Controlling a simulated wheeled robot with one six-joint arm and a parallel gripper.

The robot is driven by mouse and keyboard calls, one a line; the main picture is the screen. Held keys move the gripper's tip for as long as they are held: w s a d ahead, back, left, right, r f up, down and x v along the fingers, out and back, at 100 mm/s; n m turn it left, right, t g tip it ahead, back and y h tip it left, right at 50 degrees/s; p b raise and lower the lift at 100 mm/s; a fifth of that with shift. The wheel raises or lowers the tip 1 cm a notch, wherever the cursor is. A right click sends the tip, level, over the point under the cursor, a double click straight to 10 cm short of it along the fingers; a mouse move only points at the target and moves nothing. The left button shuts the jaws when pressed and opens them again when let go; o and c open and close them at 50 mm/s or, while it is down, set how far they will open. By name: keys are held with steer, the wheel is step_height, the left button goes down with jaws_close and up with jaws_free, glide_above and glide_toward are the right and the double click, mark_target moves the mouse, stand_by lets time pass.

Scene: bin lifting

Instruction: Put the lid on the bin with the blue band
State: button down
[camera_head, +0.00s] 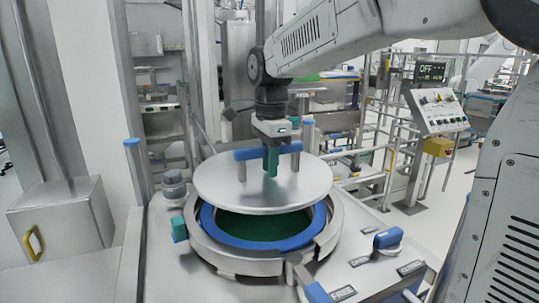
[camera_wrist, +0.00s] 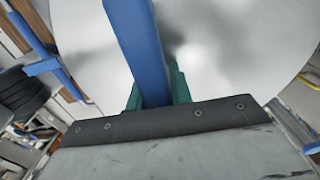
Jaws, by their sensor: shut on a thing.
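The lid (camera_head: 222,187) is a round metal disc with a blue bar handle (camera_head: 244,153) on two posts. My gripper (camera_head: 271,163) has green fingers and is shut on the blue handle; the wrist view shows the fingers on either side of the handle (camera_wrist: 135,35), with the lid (camera_wrist: 85,50) behind it. The bin's blue band (camera_head: 290,243) forms a ring around a dark green opening (camera_head: 262,227). The lid is held above the bin, apart from it at the front, and hides the bin's back part. The lid looks roughly level.
A metal collar (camera_head: 332,237) surrounds the bin on a steel worktop (camera_head: 165,262). A blue-topped knob (camera_head: 388,240) stands at the right, and a blue-handled lever (camera_head: 316,292) at the front. A grey box (camera_head: 65,225) is at the left; a control panel (camera_head: 438,110) is at the right.

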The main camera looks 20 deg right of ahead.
steer(key=shift+f, duration=4.4)
steer(key=shift+f, duration=0.25)
steer(key=c, duration=1.2)
jaws_free()
steer(key=shift+o, duration=0.2)
steer(key=shift+f, duration=0.1)
step_height(320, 180, up, 8)
steer(key=shift+s, duration=0.1)
